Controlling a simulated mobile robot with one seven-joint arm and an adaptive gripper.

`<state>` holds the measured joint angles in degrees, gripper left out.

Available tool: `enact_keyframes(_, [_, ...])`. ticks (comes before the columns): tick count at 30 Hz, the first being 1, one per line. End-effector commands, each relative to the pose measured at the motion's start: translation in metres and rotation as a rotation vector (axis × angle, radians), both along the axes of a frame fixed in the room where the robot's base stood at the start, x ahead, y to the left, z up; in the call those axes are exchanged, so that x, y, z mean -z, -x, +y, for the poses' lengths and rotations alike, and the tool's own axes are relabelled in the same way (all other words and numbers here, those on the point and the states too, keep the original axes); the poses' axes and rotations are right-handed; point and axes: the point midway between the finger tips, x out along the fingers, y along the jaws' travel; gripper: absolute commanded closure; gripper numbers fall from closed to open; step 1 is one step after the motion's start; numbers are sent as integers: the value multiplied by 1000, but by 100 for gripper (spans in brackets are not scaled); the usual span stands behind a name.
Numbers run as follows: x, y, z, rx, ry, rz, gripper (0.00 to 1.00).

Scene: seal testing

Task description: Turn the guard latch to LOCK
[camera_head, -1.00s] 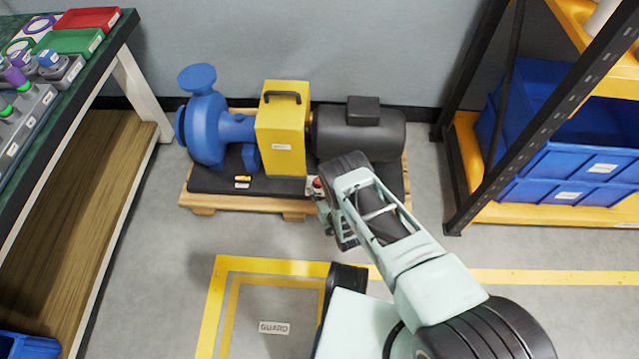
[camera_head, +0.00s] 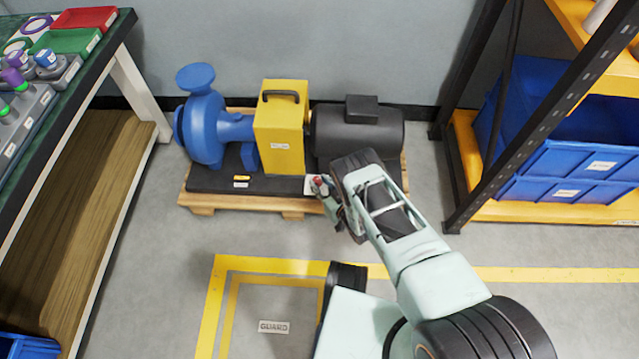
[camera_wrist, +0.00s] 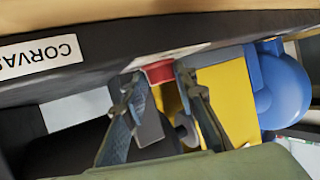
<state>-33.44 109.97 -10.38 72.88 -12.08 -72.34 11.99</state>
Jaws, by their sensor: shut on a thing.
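The yellow guard (camera_head: 280,128) stands upright over the coupling between the blue pump (camera_head: 203,130) and the dark motor (camera_head: 360,130). The latch shows as a small red knob (camera_head: 318,181) on a pale plate at the front edge of the dark base, right of the guard. In the wrist view the red knob (camera_wrist: 159,72) sits between my fingertips. My gripper (camera_wrist: 158,78) is shut on it. In the head view my gripper (camera_head: 328,193) is at the knob, partly hidden by my wrist. LOCK lettering and the latch's angle cannot be read.
The pump set stands on a wooden pallet (camera_head: 230,203). A rack with blue bins (camera_head: 560,170) stands right, a workbench (camera_head: 100,70) left. The floor in front has a marked GUARD area (camera_head: 274,327).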

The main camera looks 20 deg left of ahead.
Motion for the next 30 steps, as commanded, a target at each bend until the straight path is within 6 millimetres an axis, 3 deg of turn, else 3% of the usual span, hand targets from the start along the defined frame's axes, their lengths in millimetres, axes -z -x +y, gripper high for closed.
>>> enact_keyframes(15, [-1, -7, -2, -420, -4, -3, 98])
enact_keyframes(30, [-1, -9, -2, -586, -6, -1, 100])
